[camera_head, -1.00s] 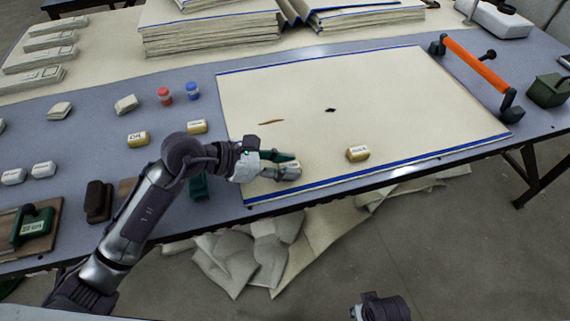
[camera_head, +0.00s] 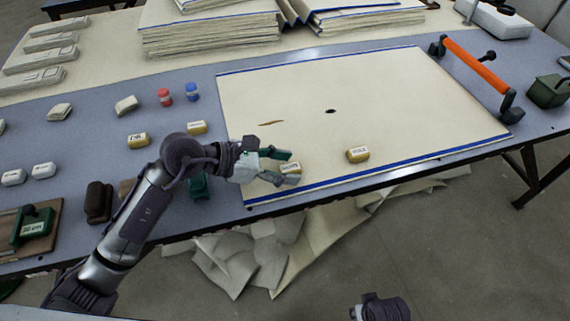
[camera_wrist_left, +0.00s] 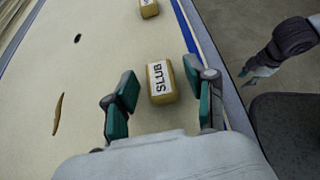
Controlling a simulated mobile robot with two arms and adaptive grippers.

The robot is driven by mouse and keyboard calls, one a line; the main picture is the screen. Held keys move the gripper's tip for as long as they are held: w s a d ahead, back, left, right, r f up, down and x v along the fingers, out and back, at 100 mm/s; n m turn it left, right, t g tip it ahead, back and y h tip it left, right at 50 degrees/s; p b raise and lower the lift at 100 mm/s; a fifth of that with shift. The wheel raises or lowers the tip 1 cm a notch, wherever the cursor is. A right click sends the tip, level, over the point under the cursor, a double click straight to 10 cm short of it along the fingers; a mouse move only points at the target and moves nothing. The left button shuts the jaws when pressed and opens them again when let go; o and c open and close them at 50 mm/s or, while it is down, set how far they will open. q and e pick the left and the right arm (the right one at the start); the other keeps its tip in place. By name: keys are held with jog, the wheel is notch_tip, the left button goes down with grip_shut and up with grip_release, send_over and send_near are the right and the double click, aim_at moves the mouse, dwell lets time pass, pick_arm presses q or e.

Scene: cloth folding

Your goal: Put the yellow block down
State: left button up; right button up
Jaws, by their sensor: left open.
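A yellow block (camera_head: 291,168) labelled SLUB rests on the cream cloth (camera_head: 410,100) near its front left corner. My left gripper (camera_head: 288,168) is open, with its fingers on either side of the block. In the left wrist view the block (camera_wrist_left: 161,82) lies between the spread fingers (camera_wrist_left: 161,95), with gaps visible on both sides. A second yellow block (camera_head: 358,154) lies on the cloth to the right, and it shows at the top of the left wrist view (camera_wrist_left: 148,8). My right gripper (camera_wrist_left: 252,68) is small at the right of that view; its jaws are unclear.
Two more yellow blocks (camera_head: 138,140) (camera_head: 197,127) sit on the table left of the cloth. A red and a blue piece (camera_head: 192,91) stand behind them. An orange-handled bar (camera_head: 483,66) stands at the cloth's right edge.

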pick_arm(q)
jog(key=v, duration=1.1)
jog(key=shift+a+r, duration=0.15)
jog(key=shift+a, duration=0.25)
pick_arm(e)
jog(key=shift+s+f, duration=0.15)
jog(key=shift+f, duration=0.15)
